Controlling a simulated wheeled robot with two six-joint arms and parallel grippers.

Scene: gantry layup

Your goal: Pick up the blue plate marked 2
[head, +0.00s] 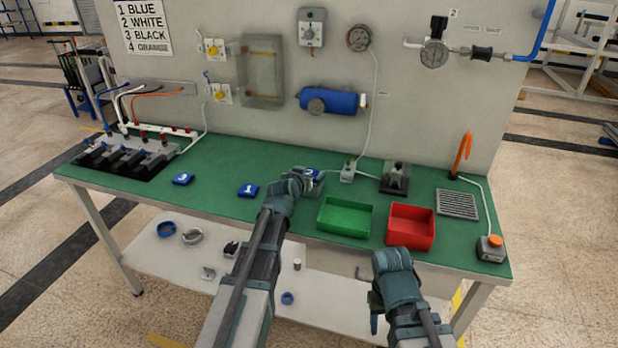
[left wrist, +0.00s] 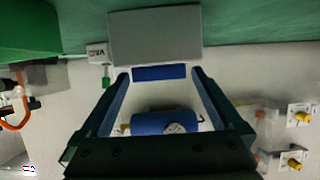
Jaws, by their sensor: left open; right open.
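The blue plate marked 2 (head: 313,173) sits at the middle of the green bench top, on what looks like a grey block (left wrist: 155,35). My left gripper (head: 301,178) reaches to it and partly covers it in the head view. In the left wrist view the plate's blue edge (left wrist: 158,73) lies between the tips of the two open fingers, with a gap visible at the left tip. Whether either finger touches it I cannot tell. My right gripper (head: 376,312) is open and empty in front of the bench.
A green bin (head: 345,217) and a red bin (head: 411,227) stand to the right. A blue cylinder (head: 328,101) hangs on the back panel. A lower shelf (head: 150,245) holds small parts.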

